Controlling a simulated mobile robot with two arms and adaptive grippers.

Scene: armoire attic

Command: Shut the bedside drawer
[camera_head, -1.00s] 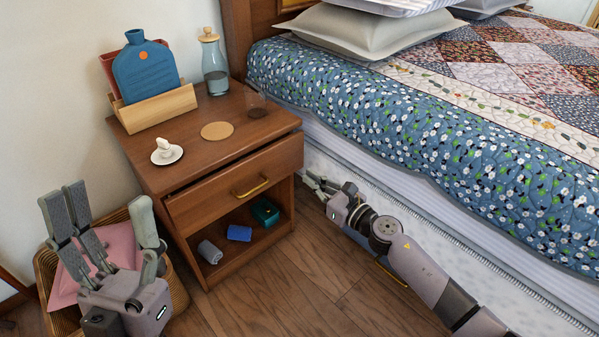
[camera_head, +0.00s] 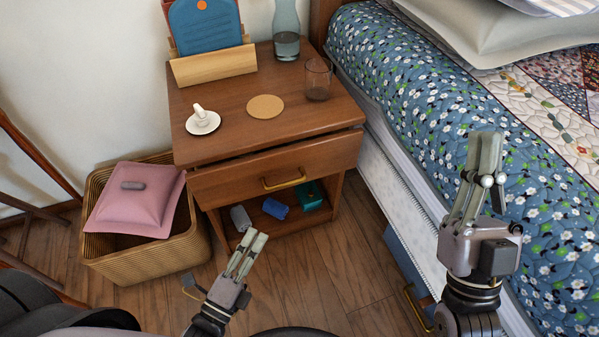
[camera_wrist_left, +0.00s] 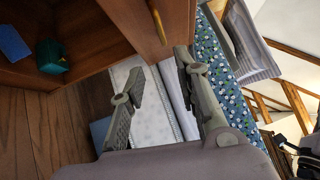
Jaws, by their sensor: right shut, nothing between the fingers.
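The bedside drawer (camera_head: 270,168) is in the wooden nightstand (camera_head: 220,140), below its top. Its front stands out a little, with a dark gap under the top. The brass handle (camera_head: 284,180) is at the middle of the front. My left gripper (camera_head: 255,238) is below and in front of the drawer, apart from it in the head view. In the left wrist view its fingers (camera_wrist_left: 160,85) are spread with nothing between them, and the drawer front (camera_wrist_left: 150,30) is above. My right gripper (camera_head: 487,136) is shut and empty, in front of the bed, right of the nightstand.
Small items lie on the open shelf. A wicker basket (camera_head: 150,262) stands left; the bed (camera_head: 430,110) stands right.

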